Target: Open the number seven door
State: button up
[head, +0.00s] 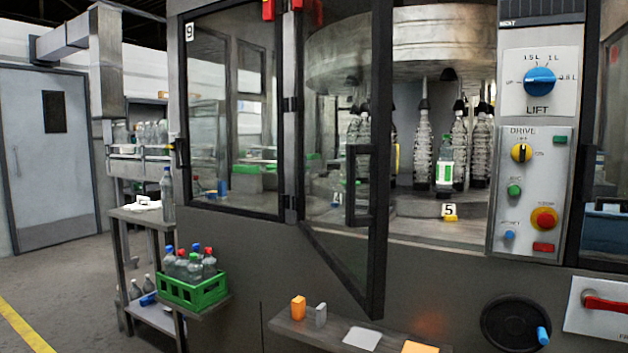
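I see no door with a readable number seven. A glazed door (232,200) with a black frame is marked 9 at its top left corner and looks shut; a dark handle (180,152) is on its left edge. Right of it, a black-framed glass door (378,240) stands swung outward, with a black handle (360,185) and no number that I can read. Another glazed panel (605,190) is cut off at the right edge. My gripper is not in view.
A control panel (530,190) is at right. A green crate (193,290) of bottles and a low shelf (345,337) stick out in front. Floor is clear at left.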

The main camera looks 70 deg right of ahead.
aim_at(370, 297)
jog(key=z, duration=0.05)
jog(key=i, duration=1.05)
jog(key=z, duration=1.75)
